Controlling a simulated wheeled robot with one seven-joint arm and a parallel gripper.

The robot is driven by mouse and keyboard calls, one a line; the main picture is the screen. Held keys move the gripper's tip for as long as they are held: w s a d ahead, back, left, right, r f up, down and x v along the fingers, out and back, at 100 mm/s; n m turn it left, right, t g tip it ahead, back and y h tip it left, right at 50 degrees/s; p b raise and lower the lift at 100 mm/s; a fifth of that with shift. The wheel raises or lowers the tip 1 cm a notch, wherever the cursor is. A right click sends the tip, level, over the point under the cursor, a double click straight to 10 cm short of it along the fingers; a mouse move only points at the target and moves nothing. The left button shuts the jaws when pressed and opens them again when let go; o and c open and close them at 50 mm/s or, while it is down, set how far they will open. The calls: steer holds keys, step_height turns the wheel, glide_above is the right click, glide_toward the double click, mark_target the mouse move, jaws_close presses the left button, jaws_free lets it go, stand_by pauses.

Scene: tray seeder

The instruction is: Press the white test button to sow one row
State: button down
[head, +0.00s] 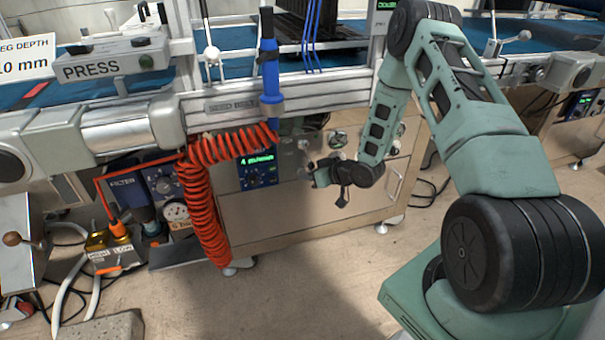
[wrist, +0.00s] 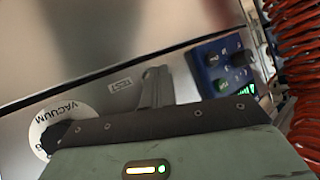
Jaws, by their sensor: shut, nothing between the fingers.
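My gripper (head: 318,172) is shut and empty, in front of the cabinet's control panel, right of the blue box with a green display. In the wrist view the closed fingers (wrist: 156,84) point at the panel, close beside a small TEST label (wrist: 122,84). I cannot make out the white test button in either view; the fingers or gripper body may hide it. Whether the fingertips touch the panel cannot be told.
A blue display box (head: 257,174) is left of my gripper and also shows in the wrist view (wrist: 225,66). A coiled red hose (head: 203,205) hangs further left.

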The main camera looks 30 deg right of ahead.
steer(key=shift+s+a+r+p, duration=0.1)
steer(key=shift+r+p, duration=0.2)
steer(key=shift+r, duration=0.4)
steer(key=shift+s+a+f, duration=0.1)
steer(key=shift+s+f, duration=0.1)
steer(key=shift+s, duration=0.2)
steer(key=shift+s+a+f+p, duration=0.1)
steer(key=shift+s+a+p, duration=0.2)
steer(key=shift+s, duration=1)
steer(key=shift+s+a+p, duration=0.1)
steer(key=shift+s+a, duration=0.3)
steer(key=shift+s, duration=0.85)
